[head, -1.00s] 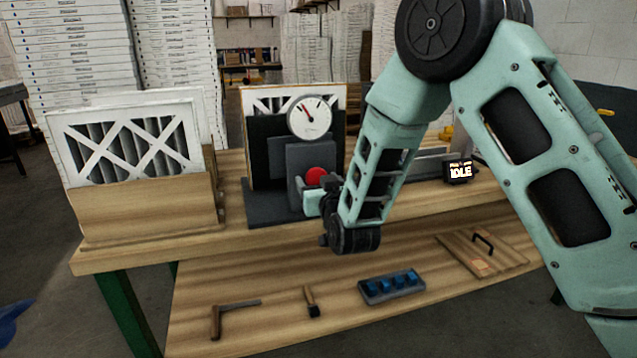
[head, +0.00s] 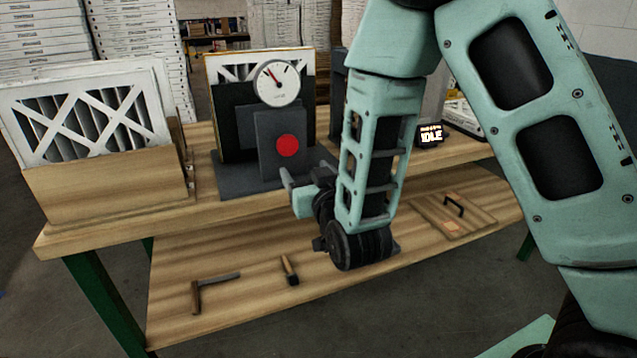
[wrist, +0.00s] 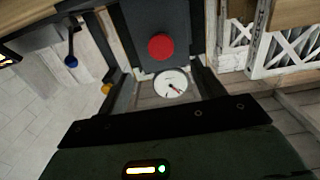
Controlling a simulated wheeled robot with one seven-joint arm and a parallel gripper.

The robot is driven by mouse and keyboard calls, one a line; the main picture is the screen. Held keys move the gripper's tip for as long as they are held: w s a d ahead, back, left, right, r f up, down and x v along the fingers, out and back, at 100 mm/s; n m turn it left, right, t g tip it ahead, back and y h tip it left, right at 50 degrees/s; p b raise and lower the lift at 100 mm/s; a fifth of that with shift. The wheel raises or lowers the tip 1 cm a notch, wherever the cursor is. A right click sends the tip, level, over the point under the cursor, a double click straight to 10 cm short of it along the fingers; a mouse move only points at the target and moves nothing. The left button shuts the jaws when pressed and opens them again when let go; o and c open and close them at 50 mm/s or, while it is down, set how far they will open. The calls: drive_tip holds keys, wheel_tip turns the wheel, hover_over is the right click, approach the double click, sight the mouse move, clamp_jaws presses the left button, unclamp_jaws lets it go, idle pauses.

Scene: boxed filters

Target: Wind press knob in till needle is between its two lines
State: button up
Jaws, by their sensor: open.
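The red press knob (head: 287,147) sits on the grey upright plate of the press (head: 268,130); in the wrist view the knob (wrist: 161,46) shows whole. The round white gauge (head: 278,83) stands above it, and also shows in the wrist view (wrist: 171,84). Its red needle points to the upper left in the head view; a dark mark shows at the upper right. I cannot make out clearly whether the needle is between two lines. My gripper (head: 292,188) is open and empty, in front of and below the knob, apart from it.
A wooden box (head: 105,200) with white-framed filters stands left of the press. A display reading IDLE (head: 430,134) stands to the right. On the lower shelf lie an angled tool (head: 200,292), a brush (head: 289,270) and a wooden board with a handle (head: 452,214).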

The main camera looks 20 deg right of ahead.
drive_tip(key=shift+s+r+p, duration=0.2)
drive_tip(key=shift+r+p, duration=0.15)
drive_tip(key=shift+p, duration=0.8)
drive_tip(key=shift+s+f+p, duration=0.15)
drive_tip(key=shift+s+p, duration=1.2)
drive_tip(key=shift+p, duration=0.45)
drive_tip(key=shift+s+f+p, duration=0.1)
drive_tip(key=shift+s+p, duration=1.2)
drive_tip(key=shift+p, duration=0.5)
